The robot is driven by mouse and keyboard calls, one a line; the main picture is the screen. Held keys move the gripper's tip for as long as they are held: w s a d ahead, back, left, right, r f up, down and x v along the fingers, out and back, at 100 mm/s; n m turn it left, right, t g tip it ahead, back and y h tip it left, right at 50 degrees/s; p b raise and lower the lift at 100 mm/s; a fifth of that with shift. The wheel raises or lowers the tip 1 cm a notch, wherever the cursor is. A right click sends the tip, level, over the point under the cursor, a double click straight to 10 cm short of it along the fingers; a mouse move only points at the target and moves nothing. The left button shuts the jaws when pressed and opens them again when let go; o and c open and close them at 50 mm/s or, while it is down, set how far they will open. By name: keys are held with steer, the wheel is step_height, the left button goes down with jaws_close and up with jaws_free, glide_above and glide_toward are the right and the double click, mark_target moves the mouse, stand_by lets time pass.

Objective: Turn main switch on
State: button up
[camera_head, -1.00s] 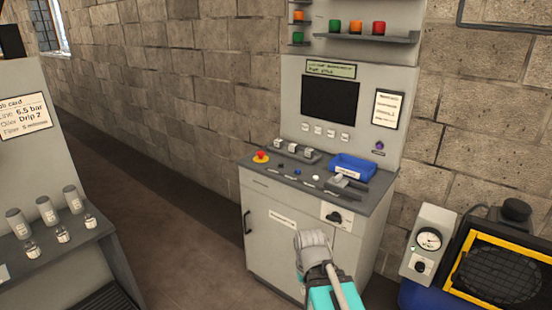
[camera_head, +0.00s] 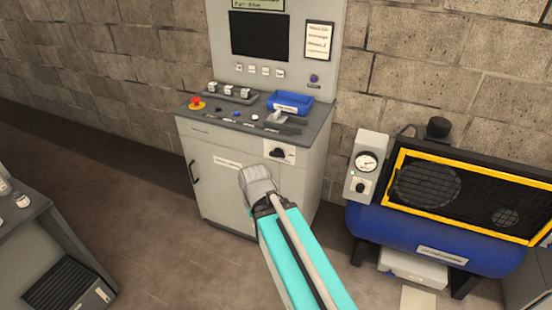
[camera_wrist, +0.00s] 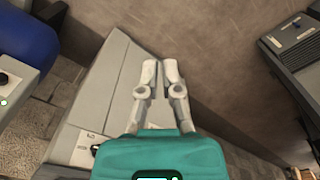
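A black rotary knob on a white plate (camera_head: 280,152) sits at the upper right of the grey cabinet's front (camera_head: 225,180); its label is too small to read. The plate and dark knob also show at the lower left of the wrist view (camera_wrist: 83,150), partly hidden by my gripper body. My gripper (camera_head: 257,176) is in front of the cabinet, left of and below the knob in the head view, apart from it. In the wrist view its two fingers (camera_wrist: 160,70) are side by side, tips nearly together, with nothing between them.
On the cabinet top are a red mushroom button (camera_head: 196,103), small buttons and a blue tray (camera_head: 290,103). A blue compressor (camera_head: 420,235) with a yellow-framed guard and gauge box (camera_head: 366,165) stands right. A grey bench (camera_head: 50,255) stands left; floor between is clear.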

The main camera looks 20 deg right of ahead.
steer(key=o, duration=0.4)
steer(key=shift+w+d+f+b, duration=0.3)
steer(key=shift+f+b, duration=0.05)
steer(key=shift+f, duration=0.05)
steer(key=shift+o, duration=1)
steer(key=w+d+f+t+h+b, duration=0.2)
steer(key=w+d+f+h+b, duration=0.2)
steer(key=w+d+b, duration=0.2)
steer(key=shift+w+f+n, duration=0.15)
steer(key=shift+f+n, duration=0.15)
steer(key=shift+f, duration=0.05)
steer(key=n+t+h+b, duration=0.85)
steer(key=t+b, duration=0.25)
steer(key=b, duration=0.7)
glide_toward(276, 157)
steer(key=v, duration=0.3)
steer(key=shift+w+a+p, duration=0.1)
steer(key=shift+w+p, duration=0.15)
steer(key=shift+p, duration=0.05)
steer(key=x, duration=1.3)
steer(key=shift+w+d, duration=0.15)
steer(key=shift+d, duration=0.25)
